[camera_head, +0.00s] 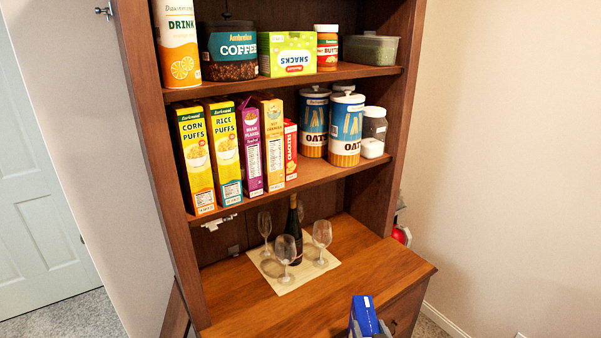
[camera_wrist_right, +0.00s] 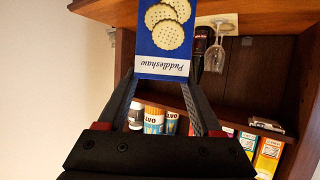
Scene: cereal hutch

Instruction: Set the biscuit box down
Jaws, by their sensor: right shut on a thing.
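The biscuit box (camera_head: 365,316) is blue and shows at the bottom edge of the head view, in front of or over the hutch counter's (camera_head: 235,314) front right part. In the right wrist view the biscuit box (camera_wrist_right: 163,38) shows pictured biscuits and lettering that appears upside down. My right gripper (camera_wrist_right: 163,78) is shut on the box, with one finger on each side. I cannot tell how high the box is above the counter. My left gripper is not in view.
A mat (camera_head: 318,271) on the counter bears a dark bottle (camera_head: 294,240) and several stemmed glasses (camera_head: 285,252). Cereal boxes (camera_head: 227,155) and oat canisters (camera_head: 346,130) fill the middle shelf. Bare counter lies left and right of the mat.

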